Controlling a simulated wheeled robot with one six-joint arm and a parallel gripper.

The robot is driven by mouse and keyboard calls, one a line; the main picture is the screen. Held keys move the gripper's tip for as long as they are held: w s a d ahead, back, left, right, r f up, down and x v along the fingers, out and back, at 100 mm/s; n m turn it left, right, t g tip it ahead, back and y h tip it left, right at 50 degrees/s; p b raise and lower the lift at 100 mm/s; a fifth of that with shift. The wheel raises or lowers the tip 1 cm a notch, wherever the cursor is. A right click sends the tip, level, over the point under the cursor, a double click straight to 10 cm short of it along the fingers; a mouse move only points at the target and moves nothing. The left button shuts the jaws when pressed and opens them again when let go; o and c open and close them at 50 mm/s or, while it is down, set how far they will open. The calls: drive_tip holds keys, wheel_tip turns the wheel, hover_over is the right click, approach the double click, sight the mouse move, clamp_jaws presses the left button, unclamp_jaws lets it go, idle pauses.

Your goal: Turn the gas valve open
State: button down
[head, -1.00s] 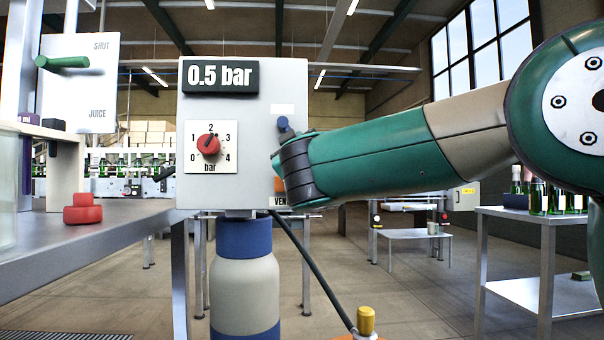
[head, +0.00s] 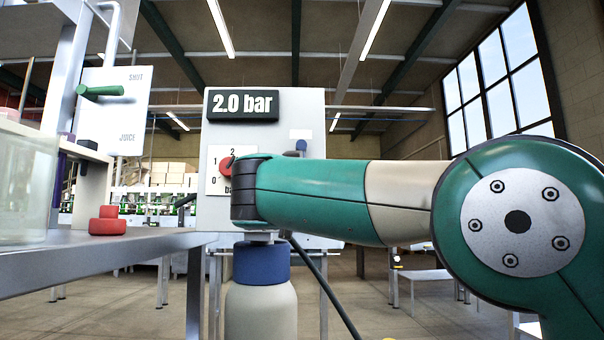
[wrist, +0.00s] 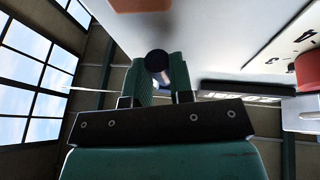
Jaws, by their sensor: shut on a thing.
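A grey control box (head: 310,105) carries a display (head: 242,104) reading 2.0 bar and a red dial knob (head: 226,167), partly hidden by my wrist. A dark blue knob (head: 301,145) on a short stem shows at the box's right side. In the wrist view the blue knob (wrist: 156,61) and its stem lie between the two green fingers of my gripper (wrist: 162,84), which is shut on it. The red knob (wrist: 308,70) is apart, at the right edge. In the head view my own wrist hides the fingers.
A gas cylinder (head: 260,305) with a blue collar stands under the box, with a dark hose beside it. A workbench (head: 120,255) with a red stepped piece (head: 103,221) and a clear vessel is at left. A SHUT/JUICE panel (head: 112,110) with a green lever stands behind it.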

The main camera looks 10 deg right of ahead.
drive_tip(key=shift+r, duration=0.2)
drive_tip(key=c, duration=1)
unclamp_jaws()
drive_tip(key=shift+f, duration=0.1)
drive_tip(key=b+v, duration=0.9)
drive_tip(key=v, duration=0.8)
drive_tip(key=shift+s+f, duration=0.15)
drive_tip(key=shift+s, duration=0.05)
